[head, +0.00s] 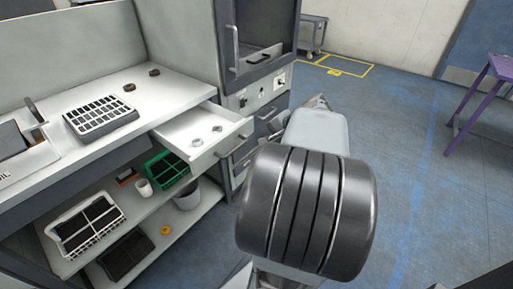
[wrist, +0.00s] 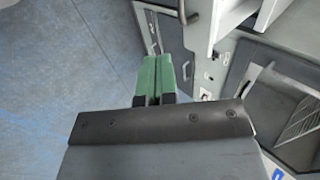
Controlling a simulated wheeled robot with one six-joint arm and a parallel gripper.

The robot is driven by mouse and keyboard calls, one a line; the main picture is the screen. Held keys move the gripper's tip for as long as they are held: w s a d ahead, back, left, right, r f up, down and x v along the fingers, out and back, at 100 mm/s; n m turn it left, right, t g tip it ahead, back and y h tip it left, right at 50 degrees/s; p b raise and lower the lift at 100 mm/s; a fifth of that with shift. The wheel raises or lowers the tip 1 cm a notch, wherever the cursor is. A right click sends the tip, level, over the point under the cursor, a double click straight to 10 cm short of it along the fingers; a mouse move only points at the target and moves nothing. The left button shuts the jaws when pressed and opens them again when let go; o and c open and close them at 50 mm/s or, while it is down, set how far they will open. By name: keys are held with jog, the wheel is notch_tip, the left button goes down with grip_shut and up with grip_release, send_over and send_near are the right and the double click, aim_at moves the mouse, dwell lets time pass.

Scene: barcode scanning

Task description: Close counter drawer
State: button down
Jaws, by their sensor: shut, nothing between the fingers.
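The counter drawer (head: 216,153) stands pulled out from under the white counter top (head: 172,92) in the head view. Its light front has a handle, and two small ring-like parts (head: 207,136) lie inside. My gripper (wrist: 158,60) shows in the wrist view with its green fingers together and nothing between them. In the head view my arm covers the gripper, which cannot be made out clearly. A pale panel edge (wrist: 203,30) with a handle shows at the top of the wrist view; I cannot tell whether it is the drawer. No contact is visible.
A grey machine cabinet (head: 229,95) with handles stands right of the drawer. A slotted tray (head: 101,114) sits on the counter. Blue floor (head: 420,180) is open at the right, before a purple table (head: 490,95).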

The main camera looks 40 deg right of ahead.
jog(key=w+r+b+x, duration=0.1)
jog(key=w+x, duration=0.1)
jog(key=x, duration=1)
jog(key=shift+a+b, duration=0.2)
jog(key=shift+b, duration=0.2)
jog(key=shift+w+r, duration=0.1)
